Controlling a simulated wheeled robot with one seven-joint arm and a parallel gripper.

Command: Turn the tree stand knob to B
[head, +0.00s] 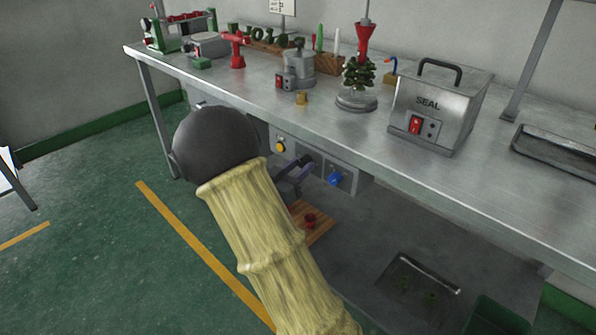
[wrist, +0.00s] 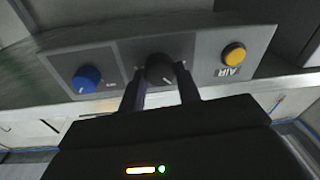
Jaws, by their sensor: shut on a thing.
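A grey control panel (head: 313,160) hangs under the front edge of the steel table. In the wrist view a dark round knob (wrist: 159,68) with a pale pointer line sits in the middle of that panel (wrist: 205,50). My gripper (wrist: 160,78) has one finger on each side of this knob and is shut on it. The pointer line slants toward the lower right of the wrist picture. The letters around the knob cannot be read. In the head view my gripper (head: 304,165) is at the panel, and my arm and fingers hide the knob.
A blue knob (wrist: 87,78) and a yellow AIR button (wrist: 234,54) flank the dark knob. On the table (head: 460,180) stand a green wax tree (head: 358,75) on a round base and a SEAL box (head: 434,105). A wooden board (head: 318,228) lies below.

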